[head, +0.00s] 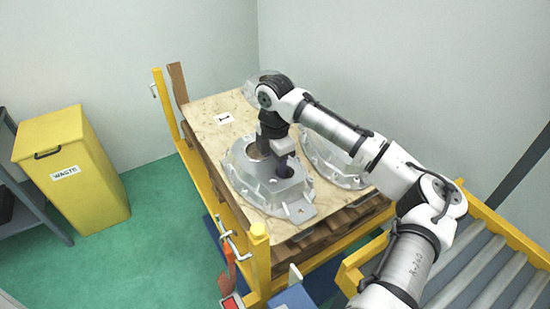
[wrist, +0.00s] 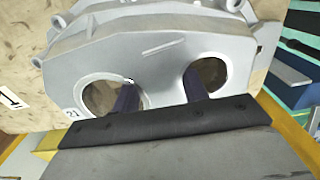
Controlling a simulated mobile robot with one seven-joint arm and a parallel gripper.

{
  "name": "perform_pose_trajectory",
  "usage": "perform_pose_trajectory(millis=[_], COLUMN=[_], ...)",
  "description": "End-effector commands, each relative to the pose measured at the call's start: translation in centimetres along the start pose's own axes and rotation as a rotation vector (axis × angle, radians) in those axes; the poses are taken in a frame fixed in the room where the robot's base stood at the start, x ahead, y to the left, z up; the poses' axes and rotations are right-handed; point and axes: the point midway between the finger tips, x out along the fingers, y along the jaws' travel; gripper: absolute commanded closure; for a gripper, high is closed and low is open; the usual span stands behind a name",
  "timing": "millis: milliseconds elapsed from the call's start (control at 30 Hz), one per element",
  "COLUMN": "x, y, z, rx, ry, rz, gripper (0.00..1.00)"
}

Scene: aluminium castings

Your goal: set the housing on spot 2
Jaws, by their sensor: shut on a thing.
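The housing (head: 262,188) is a silver-grey aluminium casting with two round openings. It also shows in the wrist view (wrist: 160,65). My gripper (head: 279,170) is above it, pointing down. In the wrist view its two dark fingers (wrist: 159,92) reach into the two openings, shut on the web between them. The housing is over the near part of the wooden board (head: 204,108); I cannot tell whether it rests on it or hangs just above. A label reading 1 (head: 223,118) lies bare on the board. A small label, apparently 2 (wrist: 72,113), shows at the housing's edge.
Another casting (head: 338,160) lies on the board to the right, partly behind my arm. A further one (head: 250,92) is at the far corner. Yellow posts (head: 260,262) flank the pallet. A roller conveyor (head: 475,270) is at right, a yellow waste bin (head: 75,170) at left.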

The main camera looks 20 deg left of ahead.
Motion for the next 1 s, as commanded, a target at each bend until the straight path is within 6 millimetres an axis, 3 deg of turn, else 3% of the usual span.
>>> perform_pose_trajectory(millis=[200,233,367,767,1000], x=[0.0,0.2,0.2,-0.4,-4.7], y=[0.1,0.0,0.0,0.1,0.1], z=[0.0,0.0,0.0,0.0,-0.1], rx=[0.000,0.000,0.000,0.000,-0.001], ry=[0.001,0.001,0.001,-0.001,0.000], rz=[0.004,0.000,0.000,0.001,0.003], gripper=[1.00,0.54,0.37,0.35,0.35])
